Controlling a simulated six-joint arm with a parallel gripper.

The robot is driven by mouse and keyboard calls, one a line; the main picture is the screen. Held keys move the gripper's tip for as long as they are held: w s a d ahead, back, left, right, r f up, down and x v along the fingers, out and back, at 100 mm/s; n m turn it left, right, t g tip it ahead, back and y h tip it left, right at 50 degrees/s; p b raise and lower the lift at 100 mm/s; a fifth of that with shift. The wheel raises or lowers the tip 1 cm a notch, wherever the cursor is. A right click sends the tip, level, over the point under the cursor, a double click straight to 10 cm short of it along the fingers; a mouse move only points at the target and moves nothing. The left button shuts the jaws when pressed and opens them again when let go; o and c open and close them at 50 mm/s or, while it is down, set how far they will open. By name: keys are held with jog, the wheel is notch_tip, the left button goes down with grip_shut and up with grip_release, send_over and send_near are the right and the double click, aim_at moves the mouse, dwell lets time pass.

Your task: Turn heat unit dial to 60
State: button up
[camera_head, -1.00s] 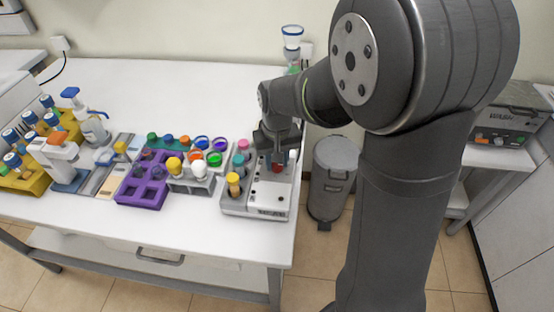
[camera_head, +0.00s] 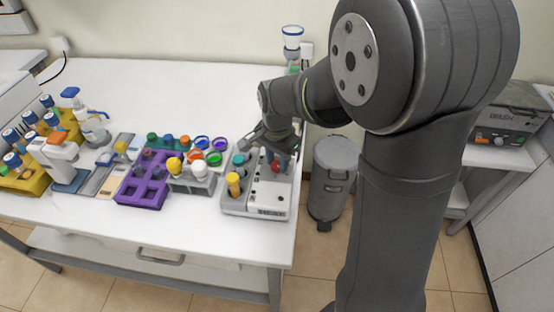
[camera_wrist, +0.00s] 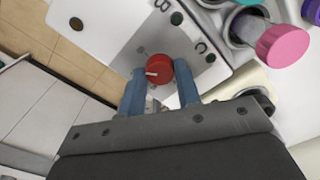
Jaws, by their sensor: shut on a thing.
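The heat unit (camera_head: 268,198) is a light grey box at the right end of the white table, with capped vials in its left side. Its red dial (camera_wrist: 158,68), with a white pointer line, lies between my fingertips in the wrist view. The dial also shows in the head view (camera_head: 276,167). My gripper (camera_wrist: 160,75) is shut on the dial, with one blue-grey finger on each side. The scale numbers around the dial cannot be read. In the head view my gripper (camera_head: 280,156) is over the unit's right part.
Pink and teal caps (camera_wrist: 284,46) are close to my gripper's right. A grey bin (camera_head: 334,175) stands beyond the table's right edge.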

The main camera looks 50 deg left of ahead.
aim_at(277, 164)
jog(key=m, duration=0.3)
jog(key=shift+m, duration=2.1)
jog(key=o, duration=1)
jog(key=shift+c, duration=0.2)
jog(key=shift+r, duration=0.1)
notch_tip(277, 164, up, 17)
